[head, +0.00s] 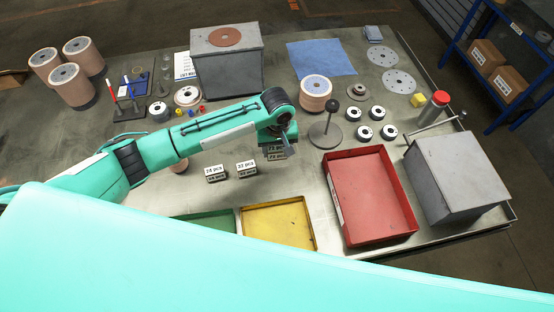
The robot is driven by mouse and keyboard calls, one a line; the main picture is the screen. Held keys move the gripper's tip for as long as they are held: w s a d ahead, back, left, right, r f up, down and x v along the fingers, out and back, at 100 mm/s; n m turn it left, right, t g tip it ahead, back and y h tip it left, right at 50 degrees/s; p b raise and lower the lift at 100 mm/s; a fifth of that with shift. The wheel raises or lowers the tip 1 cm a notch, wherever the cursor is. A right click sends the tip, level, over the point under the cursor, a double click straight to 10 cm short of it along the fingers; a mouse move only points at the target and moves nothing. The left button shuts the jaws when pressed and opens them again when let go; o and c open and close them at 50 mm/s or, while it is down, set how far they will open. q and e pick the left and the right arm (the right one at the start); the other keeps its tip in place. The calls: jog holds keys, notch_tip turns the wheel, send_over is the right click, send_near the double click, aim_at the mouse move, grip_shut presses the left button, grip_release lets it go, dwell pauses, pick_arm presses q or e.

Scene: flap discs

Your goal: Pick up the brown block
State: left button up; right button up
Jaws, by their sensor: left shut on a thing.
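My left gripper (287,147) is at the middle of the table, pointing down at the end of the teal arm. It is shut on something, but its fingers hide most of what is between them. A small dark block with a white label (275,155) shows right beside and under the fingers; I cannot tell if it is the thing held or is touching the table. Two similar labelled blocks, one (215,173) and another (246,168), stand to its left. No block is clearly brown in this view. My right gripper is not in view.
A red tray (333,193), a yellow tray (313,238) and a green tray (233,222) line the near side. Grey boxes (228,75) (457,175) stand at the back and right. A dark-knobbed post (327,130) and several ring-shaped parts are right of the gripper.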

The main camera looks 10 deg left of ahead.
aim_at(277, 148)
pick_arm(q)
notch_tip(277, 148, up, 11)
jog(key=b, duration=0.3)
jog(key=s+a+m+b, duration=0.3)
jog(key=s+a+m, duration=0.1)
jog(key=s+a, duration=0.5)
jog(key=shift+a+f, duration=0.45)
jog(key=shift+a, duration=0.15)
jog(key=shift+w, duration=0.1)
